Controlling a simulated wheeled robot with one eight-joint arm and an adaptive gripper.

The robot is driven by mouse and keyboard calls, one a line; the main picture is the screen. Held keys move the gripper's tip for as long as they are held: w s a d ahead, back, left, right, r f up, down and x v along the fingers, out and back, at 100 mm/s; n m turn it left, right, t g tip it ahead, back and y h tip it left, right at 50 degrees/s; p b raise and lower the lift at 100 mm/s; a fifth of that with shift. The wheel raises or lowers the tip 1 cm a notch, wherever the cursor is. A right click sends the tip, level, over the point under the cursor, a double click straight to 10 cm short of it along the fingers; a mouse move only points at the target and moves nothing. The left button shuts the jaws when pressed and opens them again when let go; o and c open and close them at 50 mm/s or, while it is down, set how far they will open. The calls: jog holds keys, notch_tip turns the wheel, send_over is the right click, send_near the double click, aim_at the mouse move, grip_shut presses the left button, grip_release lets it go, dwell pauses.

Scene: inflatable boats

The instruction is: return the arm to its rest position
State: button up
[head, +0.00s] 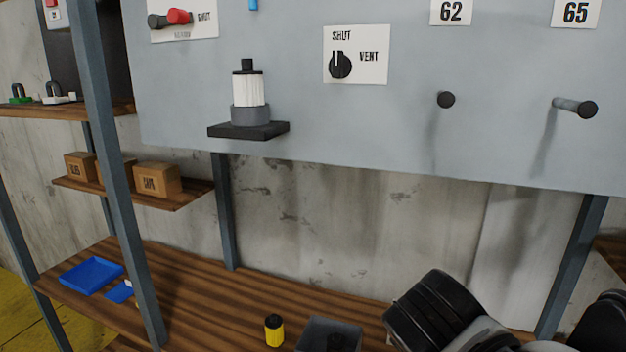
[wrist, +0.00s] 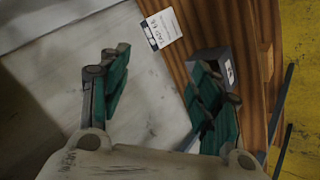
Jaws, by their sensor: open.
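My gripper (wrist: 160,75) shows in the wrist view with its two green-padded fingers spread wide apart. I see nothing held between them. Behind the fingers are a pale, flat surface and a wooden shelf. Black and grey parts of my arm (head: 435,310) show at the lower right of the head view, in front of the lower shelf. I cannot make out the fingers in the head view.
A wooden shelf (head: 200,285) holds a yellow canister (head: 274,331), a grey bin (head: 315,330) and a blue tray (head: 92,274). The grey panel (head: 390,125) carries a white filter (head: 249,90) on a bracket, a knob (head: 340,65) and two pegs (head: 572,107).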

jog(key=s+d+f+m+y+b, duration=0.1)
jog(key=s+f+m+y+b, duration=0.1)
jog(key=f+b, duration=0.3)
jog(key=s+f+m+y+b, duration=0.1)
jog(key=s+f+m+b, duration=0.2)
jog(key=f, duration=0.9)
jog(key=m+b, duration=0.1)
jog(key=b, duration=0.1)
jog(key=shift+d+f+g+y+b, duration=0.2)
jog(key=shift+d+g+y+b, duration=0.1)
jog(key=shift+d+y+b, duration=0.1)
jog(key=shift+c, duration=0.6)
